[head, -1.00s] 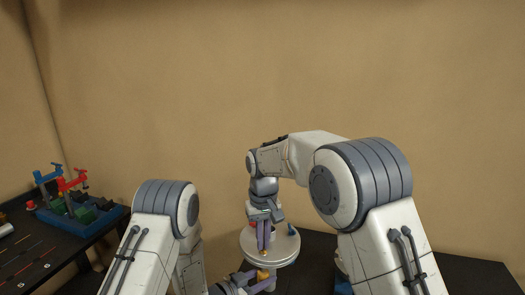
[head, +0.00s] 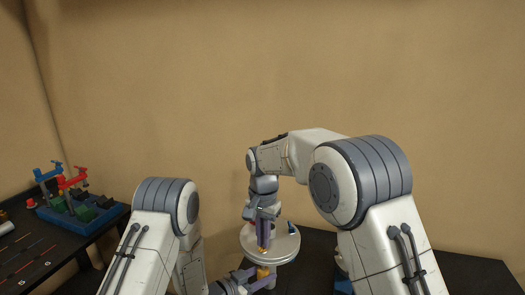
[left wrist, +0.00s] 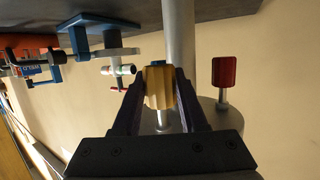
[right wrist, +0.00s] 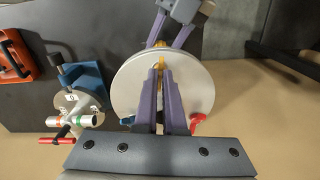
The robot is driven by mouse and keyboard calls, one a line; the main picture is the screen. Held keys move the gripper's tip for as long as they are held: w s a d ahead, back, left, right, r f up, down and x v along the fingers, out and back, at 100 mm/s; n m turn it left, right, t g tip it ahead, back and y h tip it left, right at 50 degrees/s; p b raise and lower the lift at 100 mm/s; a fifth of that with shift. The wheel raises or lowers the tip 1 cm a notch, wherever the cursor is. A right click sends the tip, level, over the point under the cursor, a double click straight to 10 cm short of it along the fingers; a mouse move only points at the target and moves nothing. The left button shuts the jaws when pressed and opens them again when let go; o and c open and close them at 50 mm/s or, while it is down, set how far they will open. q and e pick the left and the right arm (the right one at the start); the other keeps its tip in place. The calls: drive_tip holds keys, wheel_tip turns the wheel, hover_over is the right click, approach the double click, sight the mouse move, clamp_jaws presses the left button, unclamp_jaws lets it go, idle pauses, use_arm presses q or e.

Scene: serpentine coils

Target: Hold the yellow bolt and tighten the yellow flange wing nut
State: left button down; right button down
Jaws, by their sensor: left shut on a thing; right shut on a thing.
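The yellow bolt (left wrist: 158,87) is a ribbed yellow head between the fingertips of my left gripper (head: 262,276), which is shut on it below the round plate. A silver shank runs from the head toward the plate. My right gripper (head: 263,248) points down from above the plate and is shut on the yellow flange wing nut (right wrist: 158,62). The nut is mostly hidden between the fingers. The left gripper (right wrist: 182,22) also shows past the plate's edge in the right wrist view. Thread contact between bolt and nut is hidden.
The pale round plate (head: 286,246) sits on a post and carries a red wing part (right wrist: 197,121) and a blue part (right wrist: 127,120). A blue tray with red and blue clamps (head: 82,212) stands on the dark table at left. A red case (right wrist: 14,57) lies farther off.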

use_arm(q)
drive_tip(key=shift+w+a, duration=0.1)
use_arm(e)
drive_tip(key=shift+r+m, duration=0.25)
drive_tip(key=shift+m, duration=0.15)
drive_tip(key=m, duration=0.4)
drive_tip(key=shift+m, duration=0.4)
drive_tip(key=shift+m, duration=0.7)
drive_tip(key=m, duration=0.3)
drive_tip(key=shift+m, duration=0.4)
